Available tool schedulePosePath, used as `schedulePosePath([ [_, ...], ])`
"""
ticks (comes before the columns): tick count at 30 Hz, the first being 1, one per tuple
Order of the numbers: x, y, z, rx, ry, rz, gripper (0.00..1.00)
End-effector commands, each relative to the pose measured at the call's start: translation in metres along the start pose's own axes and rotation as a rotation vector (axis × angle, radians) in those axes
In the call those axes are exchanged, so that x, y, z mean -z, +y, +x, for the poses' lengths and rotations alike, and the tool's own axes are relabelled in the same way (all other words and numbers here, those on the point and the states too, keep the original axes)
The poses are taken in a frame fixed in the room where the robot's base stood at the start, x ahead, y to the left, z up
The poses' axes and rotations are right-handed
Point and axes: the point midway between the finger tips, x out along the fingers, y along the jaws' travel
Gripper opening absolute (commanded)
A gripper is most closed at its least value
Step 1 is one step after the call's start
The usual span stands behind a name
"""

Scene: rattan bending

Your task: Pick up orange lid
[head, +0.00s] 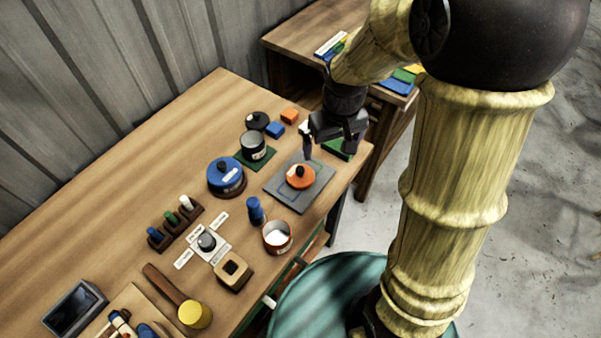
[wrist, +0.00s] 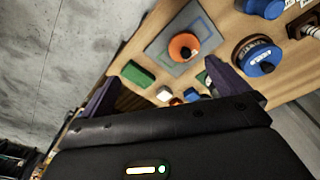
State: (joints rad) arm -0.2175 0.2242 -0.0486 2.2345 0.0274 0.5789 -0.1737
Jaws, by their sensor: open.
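The orange lid (head: 300,178) is a round disc with a dark knob on top. It lies on a grey square mat (head: 287,195) near the right edge of the workbench. In the wrist view the orange lid (wrist: 184,47) is beyond my fingers, on the same mat (wrist: 205,22). My gripper (head: 333,147) hangs above the bench, behind and to the right of the lid in the head view. Its two fingers are spread in the wrist view (wrist: 160,88), with nothing held between them. The gripper and lid are apart.
A blue round lidded pot (head: 226,177), a dark tin (head: 253,146), a blue bottle (head: 255,211) and an open orange pot (head: 277,237) stand around the mat. A green block (head: 339,149) lies by the gripper. A mallet (head: 180,298) lies at the front.

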Motion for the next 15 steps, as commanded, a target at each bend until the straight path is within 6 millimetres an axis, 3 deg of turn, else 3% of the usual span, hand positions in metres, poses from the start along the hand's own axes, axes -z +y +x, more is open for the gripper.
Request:
schedulePosePath([
  [1,0.019,-0.013,0.001,0.007,-0.025,-0.068,0.99],
  [3,0.039,-0.030,0.004,0.015,-0.056,-0.150,0.99],
  [6,0.057,-0.047,0.007,0.022,-0.087,-0.233,0.99],
  [15,0.064,-0.056,0.009,0.026,-0.103,-0.274,0.99],
])
